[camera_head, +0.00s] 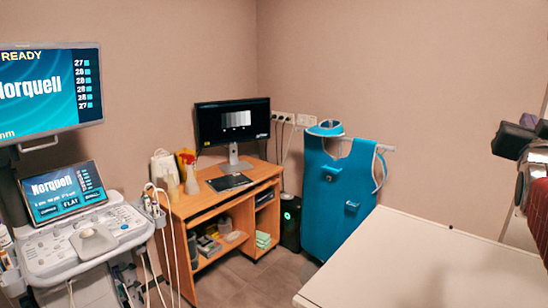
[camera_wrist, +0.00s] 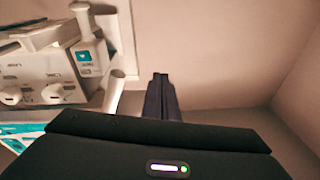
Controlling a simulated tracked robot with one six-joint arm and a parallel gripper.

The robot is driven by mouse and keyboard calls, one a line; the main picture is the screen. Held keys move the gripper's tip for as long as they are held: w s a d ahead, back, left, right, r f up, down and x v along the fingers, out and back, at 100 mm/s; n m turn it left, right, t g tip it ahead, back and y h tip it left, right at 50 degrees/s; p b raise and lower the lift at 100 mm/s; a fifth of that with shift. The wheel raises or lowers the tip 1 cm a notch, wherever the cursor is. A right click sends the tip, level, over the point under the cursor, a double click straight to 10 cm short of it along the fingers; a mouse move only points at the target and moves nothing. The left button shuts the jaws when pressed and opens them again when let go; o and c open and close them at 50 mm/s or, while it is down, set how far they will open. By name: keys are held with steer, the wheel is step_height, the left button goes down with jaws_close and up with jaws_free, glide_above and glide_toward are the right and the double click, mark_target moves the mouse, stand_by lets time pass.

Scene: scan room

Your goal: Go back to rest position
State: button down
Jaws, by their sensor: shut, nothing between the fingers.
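My gripper (camera_wrist: 162,85) shows in the wrist view as two dark fingers, side by side and closed together with nothing between them. They stick out beyond the black wrist housing. In the head view, a dark end that looks like part of my arm (camera_head: 512,140) is at the right edge, raised above the white table. The fingertips are not clear there, and the rest of the arm is cut off by the frame.
A white table (camera_head: 430,265) fills the lower right. An ultrasound machine (camera_head: 85,240) stands at left. A wooden desk (camera_head: 225,200) holds a monitor (camera_head: 233,122). A teal apron (camera_head: 338,195) hangs by the wall. The wrist view shows a wall panel with sockets (camera_wrist: 40,75) at left.

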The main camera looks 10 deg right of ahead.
steer(key=w+a+f+n+g+y, duration=0.15)
steer(key=a+f+y, duration=0.25)
steer(key=a+f, duration=0.55)
steer(key=w+a+f+n+g+y, duration=0.1)
steer(key=w+a+f+y, duration=0.15)
steer(key=a+f, duration=0.65)
steer(key=s+a+f+n+g+y, duration=0.6)
steer(key=s+a+f, duration=1.1)
steer(key=a, duration=0.3)
steer(key=shift+s+a+f+n+g+y, duration=0.15)
steer(key=shift+s+f+n+g+y, duration=0.2)
steer(key=shift+n, duration=0.4)
steer(key=shift+r, duration=0.1)
